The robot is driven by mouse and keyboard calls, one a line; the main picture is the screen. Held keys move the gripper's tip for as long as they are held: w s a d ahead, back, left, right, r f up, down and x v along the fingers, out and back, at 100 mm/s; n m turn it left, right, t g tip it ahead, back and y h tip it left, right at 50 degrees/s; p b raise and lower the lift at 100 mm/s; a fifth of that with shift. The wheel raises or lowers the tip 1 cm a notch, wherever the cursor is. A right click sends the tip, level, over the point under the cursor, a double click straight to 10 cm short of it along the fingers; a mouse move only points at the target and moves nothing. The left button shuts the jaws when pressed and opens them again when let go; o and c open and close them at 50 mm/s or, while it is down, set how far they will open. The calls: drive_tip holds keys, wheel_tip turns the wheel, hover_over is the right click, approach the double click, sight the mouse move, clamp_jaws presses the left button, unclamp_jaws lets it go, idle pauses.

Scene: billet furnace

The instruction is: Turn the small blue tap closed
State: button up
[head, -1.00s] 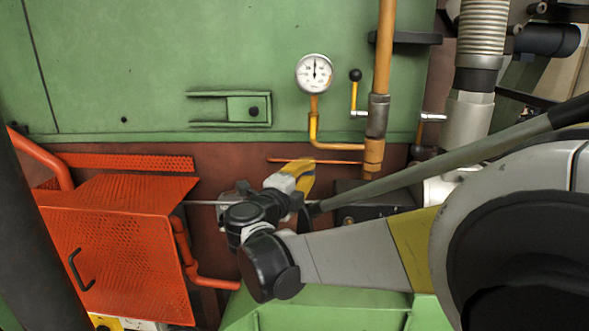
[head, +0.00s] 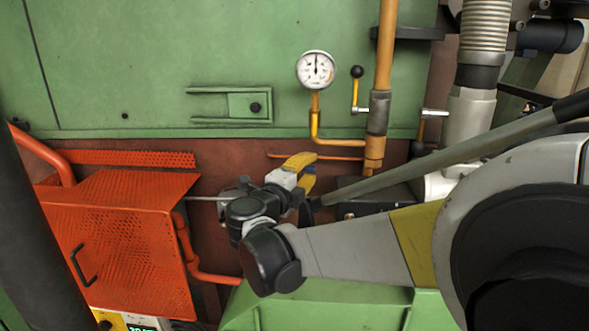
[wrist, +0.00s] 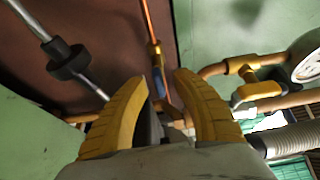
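The small blue tap (wrist: 158,82) shows in the wrist view on a thin copper pipe (wrist: 150,28), in the gap between my fingertips and beyond them. Its blue part looks narrow and lies roughly along the pipe; its exact angle is hard to tell. My gripper (wrist: 161,80) is open, with its two curved yellow fingers apart on either side of the tap and no contact visible. In the head view my gripper (head: 309,169) is in front of the brown wall, below the thin copper pipe (head: 318,156). I cannot make out the tap there.
A pressure gauge (head: 315,69) and a yellow lever with a black knob (head: 356,88) are above, beside a thick orange pipe (head: 383,60). A red perforated box (head: 120,240) stands left. A metal rod with a black collar (wrist: 69,62) is near my gripper's left.

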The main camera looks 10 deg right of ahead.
drive_tip(key=v, duration=1.2)
drive_tip(key=shift+d+r, duration=0.1)
drive_tip(key=a+r+n+t+y+b, duration=0.4)
drive_tip(key=r+n+t+y, duration=0.25)
drive_tip(key=n+y, duration=0.7)
drive_tip(key=s+f+n+g+y+b, duration=0.1)
drive_tip(key=s+f+n+g, duration=0.3)
drive_tip(key=f, duration=0.4)
drive_tip(key=s+f+n+g+y+b, duration=0.1)
drive_tip(key=s+f+n+g+y, duration=0.15)
drive_tip(key=f+n, duration=0.45)
drive_tip(key=s+d+f+n+g+h+b, duration=0.1)
drive_tip(key=s+d+f+g+h, duration=0.1)
drive_tip(key=s+d+f, duration=0.3)
drive_tip(key=s+d+f+g+h+b, duration=0.1)
drive_tip(key=s+d+f+g+h, duration=0.2)
drive_tip(key=s+d+f, duration=0.3)
drive_tip(key=s+f+g, duration=0.1)
drive_tip(key=s+f, duration=0.2)
drive_tip(key=f, duration=0.2)
drive_tip(key=shift+d+n+g, duration=0.2)
drive_tip(key=shift+n+g, duration=0.1)
drive_tip(key=shift+n, duration=0.05)
